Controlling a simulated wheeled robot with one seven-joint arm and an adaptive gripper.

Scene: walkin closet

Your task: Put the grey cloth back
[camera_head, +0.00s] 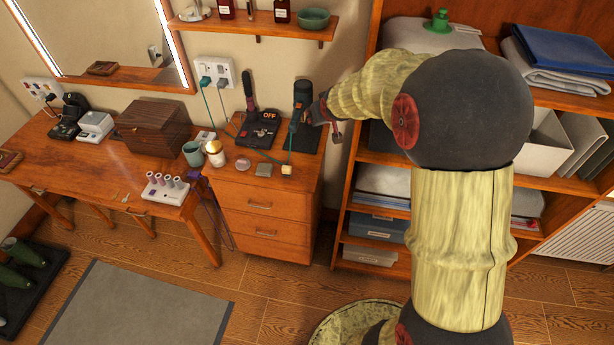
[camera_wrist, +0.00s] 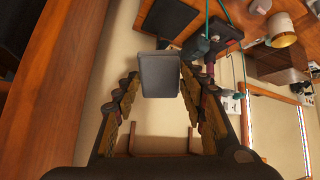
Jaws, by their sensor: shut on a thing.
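My gripper (camera_head: 322,110) is over the right end of the wooden dresser top, close to the wall and the shelf unit.
Shelves with folded linen (camera_head: 562,72) stand right.

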